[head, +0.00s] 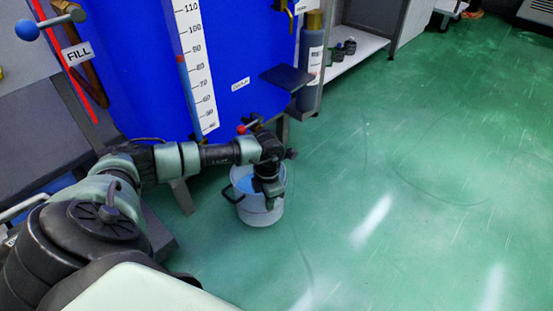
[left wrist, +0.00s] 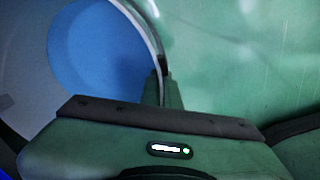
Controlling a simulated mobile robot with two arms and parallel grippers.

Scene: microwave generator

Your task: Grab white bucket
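The white bucket (head: 258,213) stands upright on the green floor in front of the blue tank, with blue inside it. Its rim and blue inside fill the upper left of the left wrist view (left wrist: 100,50). My left gripper (head: 271,196) points down at the bucket's right side, at the rim. In the left wrist view a finger (left wrist: 163,88) meets the rim's right edge. My gripper's body hides the lower part of the bucket there, and I cannot tell whether the fingers are closed on the rim. My right gripper is not in view.
The blue tank (head: 140,70) with a white number scale (head: 195,65) stands just behind the bucket. A dark ledge (head: 287,77) juts from its right side, beside a grey cylinder (head: 310,70). The green floor (head: 430,170) to the right is clear.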

